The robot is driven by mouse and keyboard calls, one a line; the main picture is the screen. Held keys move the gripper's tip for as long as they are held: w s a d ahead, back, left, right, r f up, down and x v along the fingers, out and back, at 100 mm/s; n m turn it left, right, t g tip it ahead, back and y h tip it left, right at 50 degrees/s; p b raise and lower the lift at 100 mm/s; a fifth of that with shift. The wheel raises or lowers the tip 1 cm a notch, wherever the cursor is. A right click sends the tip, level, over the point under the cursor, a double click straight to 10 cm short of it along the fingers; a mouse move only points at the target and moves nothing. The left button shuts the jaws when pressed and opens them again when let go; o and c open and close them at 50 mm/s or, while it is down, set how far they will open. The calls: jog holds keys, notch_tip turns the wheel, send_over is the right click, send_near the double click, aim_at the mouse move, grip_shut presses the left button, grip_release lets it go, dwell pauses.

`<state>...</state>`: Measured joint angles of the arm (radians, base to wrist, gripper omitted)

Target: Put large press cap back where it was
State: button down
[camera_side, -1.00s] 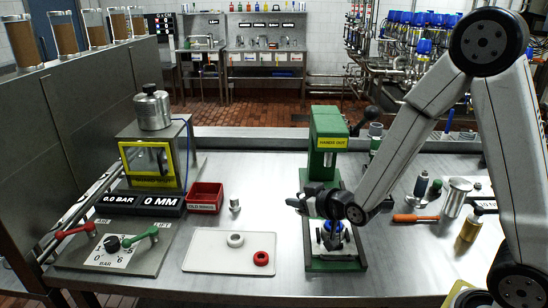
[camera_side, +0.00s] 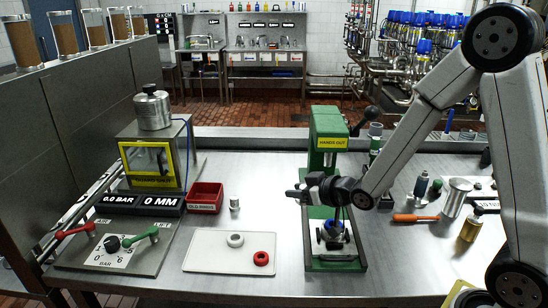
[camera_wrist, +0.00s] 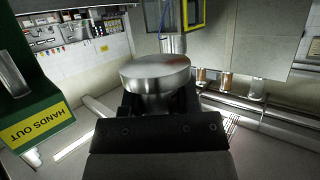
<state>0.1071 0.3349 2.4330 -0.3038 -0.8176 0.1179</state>
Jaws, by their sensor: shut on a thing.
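My gripper (camera_side: 308,190) is in front of the green press (camera_side: 328,140) in the side view, above the press base. In the wrist view the dark fingers (camera_wrist: 160,105) are shut on a shiny round metal cap (camera_wrist: 155,72) with a wide disc top and a narrower neck; I take it to be the large press cap. The cap is hard to make out in the side view. A blue-and-metal valve part (camera_side: 333,232) stands on the press base, below my gripper. The green press with its yellow HANDS OUT sign (camera_wrist: 38,122) is close at the left in the wrist view.
A white tray (camera_side: 210,262) holds a white ring (camera_side: 235,240) and a red ring (camera_side: 263,258). A red bin (camera_side: 206,197) and small metal part (camera_side: 235,204) are behind it. At right are an orange-handled tool (camera_side: 415,218), a silver cylinder (camera_side: 456,198) and a brass cylinder (camera_side: 471,226).

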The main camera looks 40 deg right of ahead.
jog(key=s+d+r+n+g+y, duration=0.1)
jog(key=s+d+n+g+y, duration=0.2)
jog(key=s+d+n+y, duration=0.2)
jog(key=shift+d+r+n+y, duration=0.35)
jog(key=shift+n+y, duration=0.35)
jog(key=shift+y, duration=0.4)
send_over(326, 223)
jog(key=shift+f, duration=2.95)
jog(key=shift+f, duration=0.1)
jog(key=shift+f, duration=1.75)
jog(key=shift+f, duration=0.2)
